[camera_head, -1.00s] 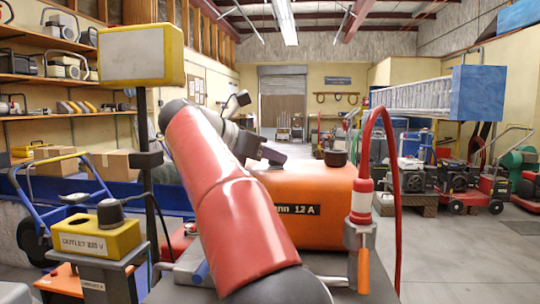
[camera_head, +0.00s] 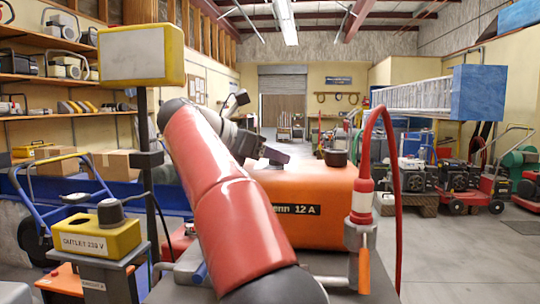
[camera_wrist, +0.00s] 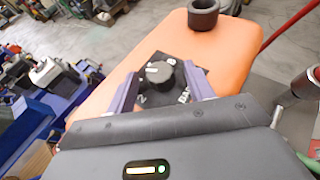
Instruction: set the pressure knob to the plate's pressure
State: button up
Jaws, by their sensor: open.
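The pressure knob (camera_wrist: 158,76) is a dark round knob on a black dial plate on top of the orange machine. Light marks around it include a 2, an 8 and what looks like "BAR"; the pointer's exact setting is too small to tell. My gripper (camera_wrist: 157,82) is open, with one finger on each side of the knob in the wrist view; I cannot tell whether they touch it. In the head view the orange machine (camera_head: 325,205) shows a partly hidden label ending in "12 A". My arm and gripper (camera_head: 268,155) hide the knob there.
A black cylinder (camera_head: 336,157) stands on the machine, right of my gripper. A red hose (camera_head: 396,190) arches at the right. A yellow box (camera_head: 96,236) labelled "OUTLET 230 V" and a yellow-framed panel (camera_head: 140,55) stand at the left.

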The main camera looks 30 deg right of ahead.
jog(key=v, duration=0.7)
jog(key=shift+a, duration=0.25)
